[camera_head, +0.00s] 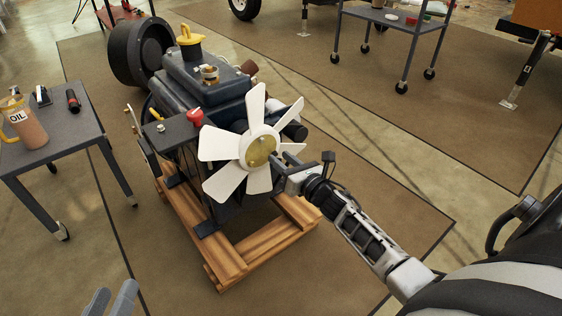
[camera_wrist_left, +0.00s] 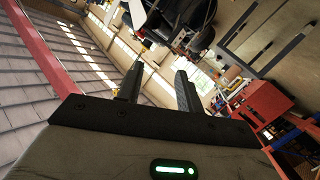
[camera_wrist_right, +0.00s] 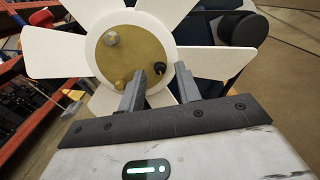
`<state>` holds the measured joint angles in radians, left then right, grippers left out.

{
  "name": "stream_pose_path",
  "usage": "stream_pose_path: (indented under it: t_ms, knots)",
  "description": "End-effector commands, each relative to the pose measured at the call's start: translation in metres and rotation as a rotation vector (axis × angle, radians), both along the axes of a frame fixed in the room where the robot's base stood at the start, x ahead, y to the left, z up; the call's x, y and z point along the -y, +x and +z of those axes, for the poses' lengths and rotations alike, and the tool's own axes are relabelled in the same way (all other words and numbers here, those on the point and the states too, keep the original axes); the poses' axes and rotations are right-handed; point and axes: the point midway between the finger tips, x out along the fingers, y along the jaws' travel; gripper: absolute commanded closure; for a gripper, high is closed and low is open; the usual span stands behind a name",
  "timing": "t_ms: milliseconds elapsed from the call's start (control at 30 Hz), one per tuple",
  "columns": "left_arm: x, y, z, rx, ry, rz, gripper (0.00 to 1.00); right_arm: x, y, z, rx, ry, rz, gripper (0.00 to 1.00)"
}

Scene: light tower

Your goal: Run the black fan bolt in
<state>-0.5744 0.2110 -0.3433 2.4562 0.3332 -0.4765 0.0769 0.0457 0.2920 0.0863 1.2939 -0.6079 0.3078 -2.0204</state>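The white fan (camera_head: 221,145) with a gold hub (camera_head: 257,151) is on the front of the engine. In the right wrist view, the black fan bolt (camera_wrist_right: 160,68) is at the hub's right side. A silver bolt (camera_wrist_right: 112,38) and a brass-coloured bolt (camera_wrist_right: 120,84) are also on the hub. My right gripper (camera_wrist_right: 159,68) is open in front of the hub, and the black bolt shows between its fingertips. I cannot tell whether they touch it. My left gripper (camera_head: 112,300) is open and empty, low at the left, away from the fan.
The engine (camera_head: 205,85) stands on a wooden pallet (camera_head: 228,262). A grey table (camera_head: 62,128) at the left holds an oil jug (camera_head: 25,125) and a dark red-ended cylinder (camera_head: 73,101). A wheeled cart (camera_head: 385,20) is at the back. The mat at the right front is clear.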

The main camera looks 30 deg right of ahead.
Motion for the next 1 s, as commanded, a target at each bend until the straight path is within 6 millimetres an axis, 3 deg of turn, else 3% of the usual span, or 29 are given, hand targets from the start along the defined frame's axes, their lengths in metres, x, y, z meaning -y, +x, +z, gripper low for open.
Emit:
stream_pose_path:
  t_ms: [400, 433, 533, 567, 1000]
  knots:
    - [0.0006, 0.0012, 0.0076, 0.018, -0.022, 0.000, 0.64, -0.0009, 0.0105, 0.0002, -0.001, -0.001, 0.000, 0.66]
    - [0.0006, 0.0013, 0.0081, 0.019, -0.022, 0.001, 0.64, -0.0009, 0.0104, 0.0002, -0.001, -0.001, 0.000, 0.69]
    - [0.0006, 0.0017, 0.0088, 0.021, -0.023, 0.000, 0.64, -0.0008, 0.0104, 0.0003, -0.001, -0.001, 0.000, 0.97]
    - [0.0006, 0.0017, 0.0088, 0.021, -0.023, 0.000, 0.64, -0.0008, 0.0103, 0.0003, 0.000, -0.001, 0.001, 1.00]
    - [0.0008, 0.0019, 0.0059, 0.016, -0.017, 0.000, 0.64, -0.0007, 0.0101, 0.0004, -0.005, 0.059, 0.000, 1.00]
